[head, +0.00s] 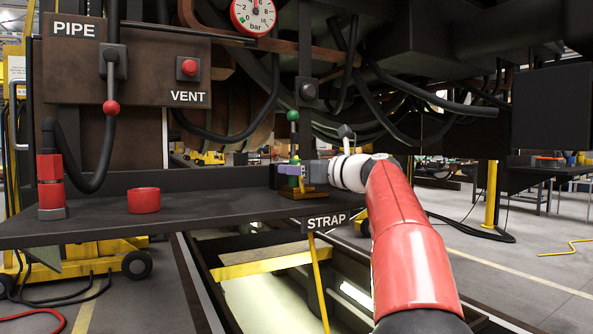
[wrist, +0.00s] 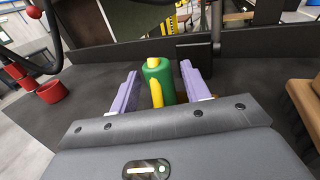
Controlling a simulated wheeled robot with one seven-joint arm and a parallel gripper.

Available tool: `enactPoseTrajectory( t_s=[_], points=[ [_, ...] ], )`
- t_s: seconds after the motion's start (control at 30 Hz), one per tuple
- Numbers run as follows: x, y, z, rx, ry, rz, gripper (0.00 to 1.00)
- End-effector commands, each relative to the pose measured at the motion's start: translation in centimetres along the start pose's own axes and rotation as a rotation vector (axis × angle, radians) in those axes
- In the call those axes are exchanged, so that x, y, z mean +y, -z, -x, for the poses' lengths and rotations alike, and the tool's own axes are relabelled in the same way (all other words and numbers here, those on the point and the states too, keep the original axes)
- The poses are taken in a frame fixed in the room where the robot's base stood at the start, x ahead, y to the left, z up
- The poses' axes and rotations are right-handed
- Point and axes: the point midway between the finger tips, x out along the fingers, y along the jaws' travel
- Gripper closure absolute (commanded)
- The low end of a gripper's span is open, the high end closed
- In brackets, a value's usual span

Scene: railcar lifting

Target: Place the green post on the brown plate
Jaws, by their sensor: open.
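The green post (wrist: 166,82), with a yellow top and a yellow piece on its near side, stands between the two purple fingers of my gripper (wrist: 158,84) in the wrist view. The fingers are apart, with a visible gap on each side of the post. In the head view, my gripper (head: 291,170) reaches leftward over the dark shelf and hides much of the post (head: 293,182). The brown plate (head: 303,194) shows low beside the gripper there. A brown surface (wrist: 308,98) lies at the right edge of the wrist view; I cannot tell if it is the plate.
A red ring (head: 144,201) and a red fitting (head: 51,185) stand on the shelf (head: 215,213) to the left. A thin lever with a green ball (head: 293,115) rises behind the gripper. The shelf between ring and gripper is clear.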

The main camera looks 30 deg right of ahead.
Motion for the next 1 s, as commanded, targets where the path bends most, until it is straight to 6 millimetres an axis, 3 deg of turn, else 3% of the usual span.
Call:
enactPoseTrajectory(
  t_s=[0.5,0.7,1.0],
  points=[
    [-0.1,0.0,9.9,0.000,0.005,0.001,0.53],
    [0.0,0.0,11.5,-0.001,0.002,0.000,0.53],
    [0.0,0.0,11.7,0.000,0.001,0.001,0.53]
  ],
)
